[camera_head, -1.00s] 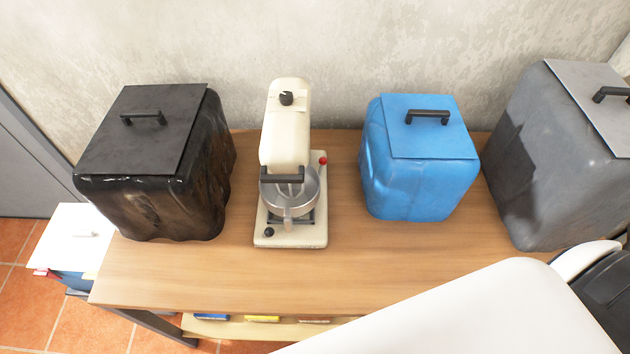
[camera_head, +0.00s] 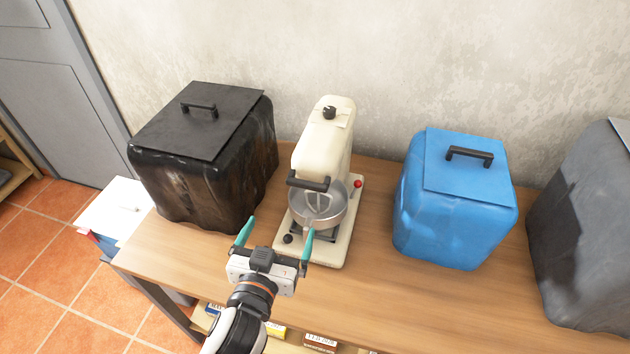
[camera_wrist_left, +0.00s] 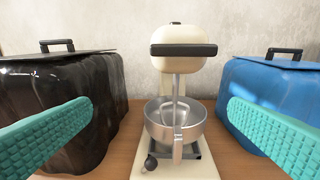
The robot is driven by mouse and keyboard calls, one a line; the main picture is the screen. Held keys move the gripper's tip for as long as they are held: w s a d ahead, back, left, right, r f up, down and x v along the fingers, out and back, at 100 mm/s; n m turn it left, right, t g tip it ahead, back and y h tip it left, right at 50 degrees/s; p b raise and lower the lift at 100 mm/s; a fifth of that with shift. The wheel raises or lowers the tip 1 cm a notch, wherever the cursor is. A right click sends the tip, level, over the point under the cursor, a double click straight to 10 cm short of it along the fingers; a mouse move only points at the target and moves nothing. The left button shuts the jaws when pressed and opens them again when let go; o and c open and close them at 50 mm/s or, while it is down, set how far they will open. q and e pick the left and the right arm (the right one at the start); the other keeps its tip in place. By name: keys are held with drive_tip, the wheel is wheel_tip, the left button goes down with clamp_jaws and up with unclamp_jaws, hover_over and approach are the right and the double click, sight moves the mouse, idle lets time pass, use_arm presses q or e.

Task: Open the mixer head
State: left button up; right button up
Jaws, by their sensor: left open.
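The cream stand mixer (camera_head: 322,150) stands on the wooden table, between a black box and a blue box. Its head is down over a metal bowl (camera_head: 318,206). A dark bar handle (camera_head: 308,182) crosses the front of the head; it also shows in the left wrist view (camera_wrist_left: 184,50). My left gripper (camera_head: 276,236) is open and empty, in front of the mixer's base and apart from the handle. In the left wrist view its teal fingers (camera_wrist_left: 158,130) spread to both sides of the bowl. My right gripper is not in view.
The black lidded box (camera_head: 205,150) is close on the mixer's left. The blue lidded box (camera_head: 455,200) is on its right, with a grey box (camera_head: 590,230) beyond. A wall stands behind. The table front (camera_head: 390,300) is clear.

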sight(305, 188)
use_arm(q)
wheel_tip(305, 188, up, 4)
drive_tip(key=d+t+h, duration=0.1)
drive_tip(key=d+t, duration=0.1)
drive_tip(key=d, duration=0.1)
drive_tip(key=shift+m+g, duration=0.3)
drive_tip(key=p+x, duration=0.2)
drive_tip(key=x, duration=0.9)
drive_tip(key=shift+w+a+f, duration=0.1)
drive_tip(key=shift+w+f, duration=0.1)
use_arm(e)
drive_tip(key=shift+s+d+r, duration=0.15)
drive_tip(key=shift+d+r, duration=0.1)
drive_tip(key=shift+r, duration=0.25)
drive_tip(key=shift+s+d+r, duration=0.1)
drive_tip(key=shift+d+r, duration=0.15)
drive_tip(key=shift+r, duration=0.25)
